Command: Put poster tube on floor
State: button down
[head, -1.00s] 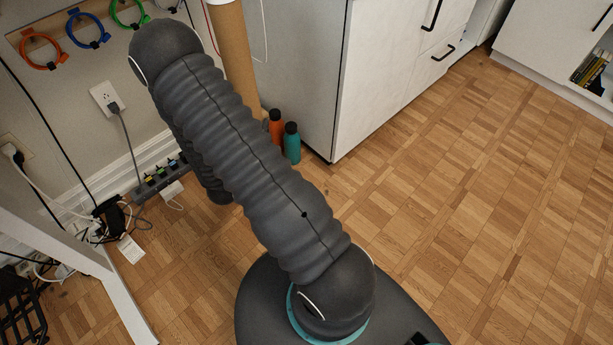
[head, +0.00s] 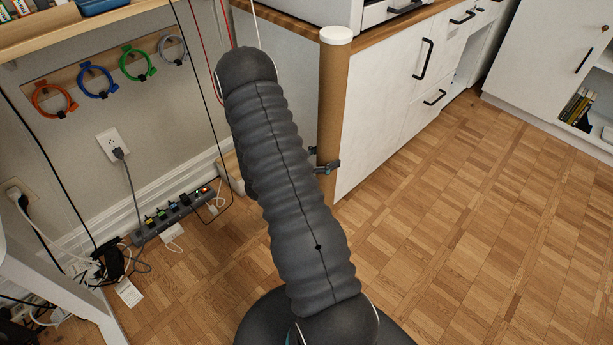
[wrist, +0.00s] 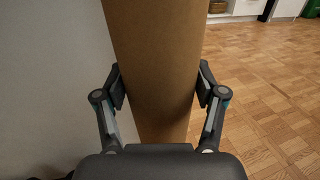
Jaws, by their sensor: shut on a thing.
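The poster tube (head: 332,110) is a tall brown cardboard cylinder with a white cap at its top. It stands close to upright in front of the white cabinet in the head view, and its lower end is hidden behind my arm. In the wrist view the tube (wrist: 156,70) fills the middle between my fingers. My gripper (wrist: 160,85) is shut on it, with one finger pad against each side. In the head view only part of my gripper (head: 326,167) shows, at the tube's lower visible part.
Bare parquet floor (head: 460,220) lies open to the right. A white drawer cabinet (head: 385,100) stands behind the tube. A power strip (head: 175,215) with cables lies by the left wall. Coloured cable loops (head: 97,82) hang on a wall rail. A white desk leg (head: 60,275) stands at lower left.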

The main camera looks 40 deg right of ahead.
jog(key=w+a+f, duration=0.2)
jog(key=w+f, duration=0.4)
jog(key=f, duration=0.2)
jog(key=shift+w, duration=0.3)
jog(key=shift+a+f, duration=0.1)
jog(key=shift+f, duration=0.15)
jog(key=shift+c, duration=0.5)
grip_release()
